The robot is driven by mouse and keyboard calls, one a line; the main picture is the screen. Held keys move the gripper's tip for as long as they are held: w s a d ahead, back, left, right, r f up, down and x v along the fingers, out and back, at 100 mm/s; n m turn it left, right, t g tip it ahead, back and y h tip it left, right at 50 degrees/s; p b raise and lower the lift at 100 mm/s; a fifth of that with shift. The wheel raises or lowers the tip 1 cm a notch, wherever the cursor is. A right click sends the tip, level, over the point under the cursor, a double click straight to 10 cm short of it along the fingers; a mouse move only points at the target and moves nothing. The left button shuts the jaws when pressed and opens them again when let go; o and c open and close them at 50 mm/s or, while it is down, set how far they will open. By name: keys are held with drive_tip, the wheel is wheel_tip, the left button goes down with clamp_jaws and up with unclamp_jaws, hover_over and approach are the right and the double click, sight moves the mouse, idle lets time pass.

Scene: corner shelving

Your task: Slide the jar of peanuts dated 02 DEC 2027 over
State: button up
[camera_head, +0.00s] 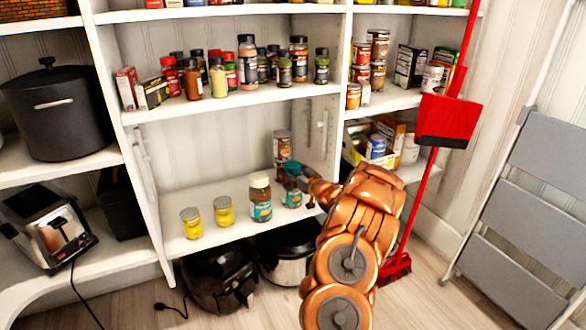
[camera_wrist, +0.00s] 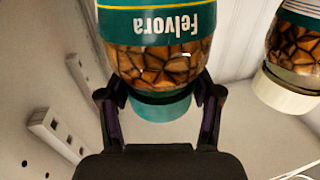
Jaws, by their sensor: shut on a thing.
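No date is readable on either jar.
Two yellow-labelled jars (camera_head: 208,217) stand farther left on the same white shelf (camera_head: 170,203). A tall can (camera_head: 282,144) shows behind the held jar. A shelf upright stands to the right. Spice jars crowd the shelf above; black appliances (camera_head: 219,275) stand below.

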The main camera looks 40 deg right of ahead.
drive_tip(key=shift+s+a+f, duration=0.1)
drive_tip(key=shift+s+a, duration=0.15)
drive_tip(key=shift+s, duration=0.3)
drive_tip(key=shift+s+a, duration=0.25)
drive_tip(key=shift+s, duration=0.3)
drive_tip(key=o, duration=1.7)
drive_tip(key=shift+s+a, duration=0.25)
drive_tip(key=shift+s, duration=1.75)
drive_tip(key=shift+s+a, duration=0.2)
drive_tip(key=shift+s, duration=1.8)
drive_tip(key=shift+s+a, duration=0.25)
drive_tip(key=shift+s, duration=1.75)
